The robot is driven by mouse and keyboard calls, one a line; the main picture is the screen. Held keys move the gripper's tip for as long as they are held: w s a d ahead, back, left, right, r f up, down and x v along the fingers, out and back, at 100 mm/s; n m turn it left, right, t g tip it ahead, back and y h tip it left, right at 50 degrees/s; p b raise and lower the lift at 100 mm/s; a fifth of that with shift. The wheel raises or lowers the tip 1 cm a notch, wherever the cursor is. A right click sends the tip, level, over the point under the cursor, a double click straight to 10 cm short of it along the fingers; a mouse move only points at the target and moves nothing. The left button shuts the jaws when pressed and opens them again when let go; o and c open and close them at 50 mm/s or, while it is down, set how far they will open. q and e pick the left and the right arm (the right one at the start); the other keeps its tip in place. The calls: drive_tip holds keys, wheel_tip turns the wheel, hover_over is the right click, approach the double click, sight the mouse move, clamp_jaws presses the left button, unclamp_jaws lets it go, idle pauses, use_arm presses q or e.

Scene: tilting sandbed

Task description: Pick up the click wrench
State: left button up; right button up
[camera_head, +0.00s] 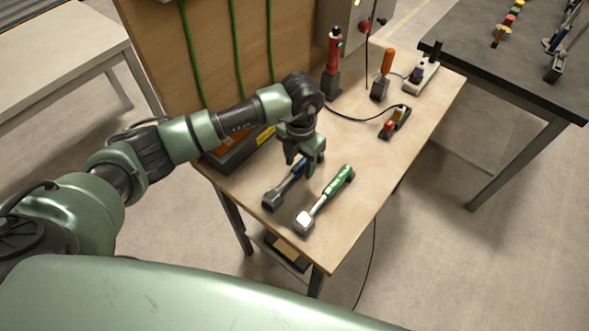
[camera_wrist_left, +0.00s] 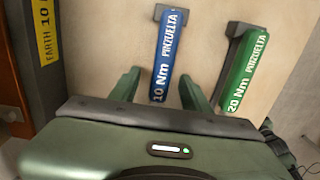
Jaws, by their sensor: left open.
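Two click wrenches lie side by side near the front of the wooden workbench. The blue-handled wrench (camera_head: 279,190), marked 10 Nm, is on the left, partly hidden by my gripper; its handle also shows in the left wrist view (camera_wrist_left: 169,48). The green-handled wrench (camera_head: 322,200), marked 20 Nm, is on the right and shows in the left wrist view too (camera_wrist_left: 244,68). My left gripper (camera_head: 299,166) is open and points down over the blue handle. In the left wrist view its fingers (camera_wrist_left: 160,90) stand on either side of the blue handle, holding nothing. My right gripper is out of view.
A dark box with a yellow label (camera_wrist_left: 45,40) stands left of the wrenches. A wooden panel with green cables (camera_head: 215,45) rises behind. A dark table (camera_head: 500,75) is at right.

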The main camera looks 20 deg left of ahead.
use_arm(q)
clamp_jaws()
drive_tip(key=shift+r, duration=0.1)
idle(1.2)
